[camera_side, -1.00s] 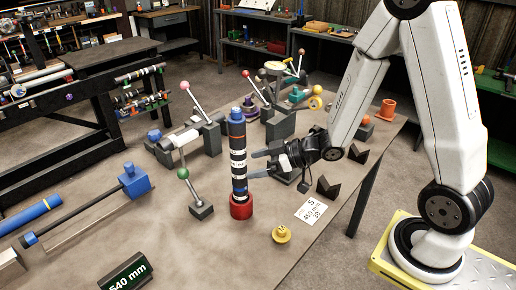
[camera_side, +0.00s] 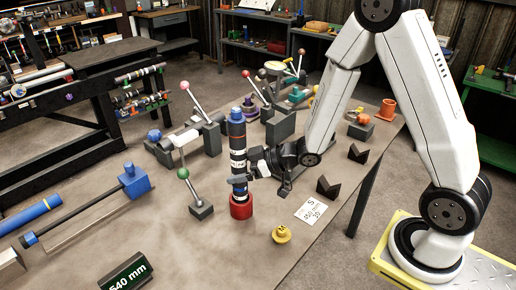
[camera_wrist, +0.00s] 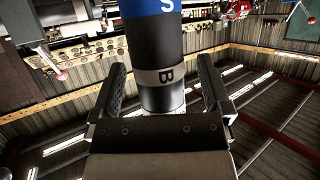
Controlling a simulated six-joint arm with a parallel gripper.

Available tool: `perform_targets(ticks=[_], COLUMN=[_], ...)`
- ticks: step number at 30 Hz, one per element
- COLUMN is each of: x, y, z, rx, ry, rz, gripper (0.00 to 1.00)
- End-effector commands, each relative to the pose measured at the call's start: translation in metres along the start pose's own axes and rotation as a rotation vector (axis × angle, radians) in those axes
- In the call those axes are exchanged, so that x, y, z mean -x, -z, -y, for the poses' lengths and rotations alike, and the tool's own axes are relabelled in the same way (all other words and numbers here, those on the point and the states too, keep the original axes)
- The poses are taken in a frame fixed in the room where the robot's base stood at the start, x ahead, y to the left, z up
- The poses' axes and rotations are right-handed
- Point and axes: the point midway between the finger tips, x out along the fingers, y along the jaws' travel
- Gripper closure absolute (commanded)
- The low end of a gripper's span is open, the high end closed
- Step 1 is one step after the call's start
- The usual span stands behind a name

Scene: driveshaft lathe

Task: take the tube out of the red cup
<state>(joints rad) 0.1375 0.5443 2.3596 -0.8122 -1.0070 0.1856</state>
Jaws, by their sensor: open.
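The tube (camera_side: 238,150) stands upright in the red cup (camera_side: 241,207) on the table. It is black with white bands and a blue top. My gripper (camera_side: 242,176) is at the lower half of the tube, above the cup, with its fingers level. In the wrist view the tube (camera_wrist: 162,55) rises between the two open fingers of my gripper (camera_wrist: 160,92), with a visible gap on each side. The cup does not show in the wrist view.
A green-knobbed lever (camera_side: 185,174) stands left of the tube. A yellow knob part (camera_side: 282,234) and a white label card (camera_side: 310,209) lie in front and to the right. Dark V-blocks (camera_side: 327,187) sit on the right. Grey blocks with levers stand behind.

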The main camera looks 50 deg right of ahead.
Motion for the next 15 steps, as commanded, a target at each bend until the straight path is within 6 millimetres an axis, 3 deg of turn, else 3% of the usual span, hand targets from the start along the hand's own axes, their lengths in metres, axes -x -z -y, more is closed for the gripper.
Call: perform_targets(ticks=[7,8,15], x=[0.0003,0.0003,0.0004], y=[0.0000,-0.0001,-0.0001], z=[0.0000,0.0001,0.0000], rx=[0.000,0.000,0.000], ry=[0.000,0.000,0.000], rz=[0.000,0.000,0.000], gripper=[0.01,0.08,0.84])
